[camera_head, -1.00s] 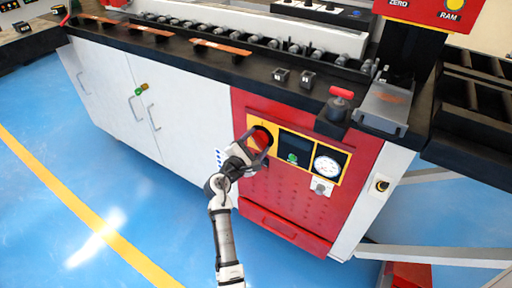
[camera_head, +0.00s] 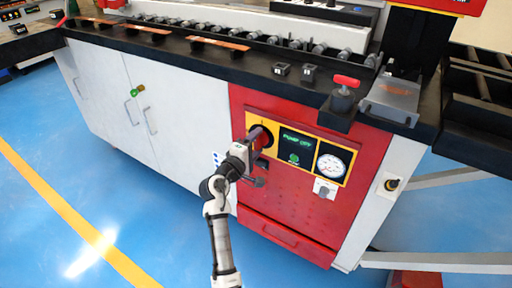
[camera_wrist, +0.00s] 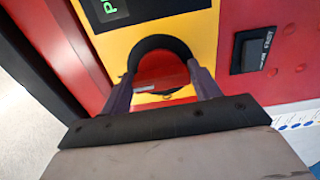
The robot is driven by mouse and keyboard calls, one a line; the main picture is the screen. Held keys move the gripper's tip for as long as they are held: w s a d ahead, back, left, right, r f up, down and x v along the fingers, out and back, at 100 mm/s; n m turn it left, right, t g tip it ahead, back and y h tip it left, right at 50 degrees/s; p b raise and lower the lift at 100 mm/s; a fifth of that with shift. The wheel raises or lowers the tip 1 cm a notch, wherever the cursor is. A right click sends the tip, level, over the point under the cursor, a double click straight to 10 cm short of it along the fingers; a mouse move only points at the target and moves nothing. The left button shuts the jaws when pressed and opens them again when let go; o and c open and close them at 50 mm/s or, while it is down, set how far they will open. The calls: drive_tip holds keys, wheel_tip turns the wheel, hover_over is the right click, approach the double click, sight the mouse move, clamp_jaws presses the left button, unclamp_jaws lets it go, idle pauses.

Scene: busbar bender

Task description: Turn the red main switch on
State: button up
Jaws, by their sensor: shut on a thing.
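The red main switch (camera_head: 266,137) is a round red knob on a yellow plate at the left of the machine's red front panel. My gripper (camera_head: 256,145) reaches it from the lower left and is shut on it. In the wrist view the red knob (camera_wrist: 160,70) sits in a dark ring, with a finger of my gripper (camera_wrist: 161,82) on either side. The display (camera_head: 297,141) right of the switch is lit with green text that seems to read "PUMP OFF". Part of the knob is hidden by my gripper.
Right of the switch are a green button (camera_head: 294,158) and a round gauge (camera_head: 330,166). A black rocker switch (camera_wrist: 252,50) is near the knob. A red-handled part (camera_head: 345,90) stands on the bench edge above. Blue floor (camera_head: 60,160) lies open at left.

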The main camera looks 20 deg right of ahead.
drive_tip(key=shift+f, duration=0.1)
idle(0.3)
drive_tip(key=o, duration=1)
drive_tip(key=b+v, duration=0.1)
drive_tip(key=v, duration=1.3)
drive_tip(key=shift+d, duration=0.1)
